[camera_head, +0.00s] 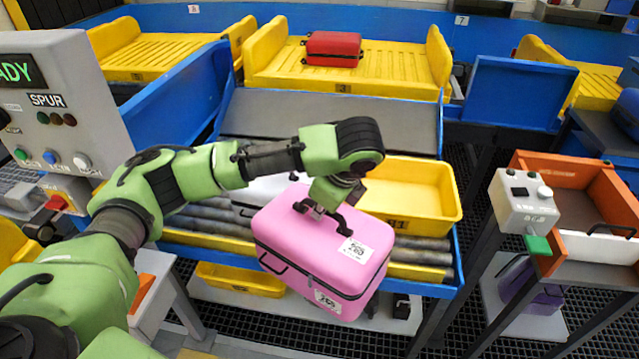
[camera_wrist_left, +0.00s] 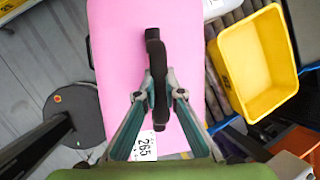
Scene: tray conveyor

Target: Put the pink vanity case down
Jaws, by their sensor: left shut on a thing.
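The pink vanity case (camera_head: 322,248) hangs from my left gripper (camera_head: 318,211), in front of the roller spur. It has a black handle on its top and white labels on its top and front. In the left wrist view the case (camera_wrist_left: 115,50) lies right below the left gripper (camera_wrist_left: 158,97), whose fingers are closed around the black handle (camera_wrist_left: 156,75). The case is a little tilted in the head view and covers part of the rollers. I cannot tell how far it is above what is under it. My right gripper is not in view.
A yellow tray (camera_head: 424,203) sits on the rollers (camera_head: 205,222) to the right, and a whitish case (camera_head: 262,190) lies behind the pink one. A red suitcase (camera_head: 333,47) lies on a yellow conveyor tray (camera_head: 392,75) at the back. A button box (camera_head: 524,203) and orange bin (camera_head: 585,170) stand at right.

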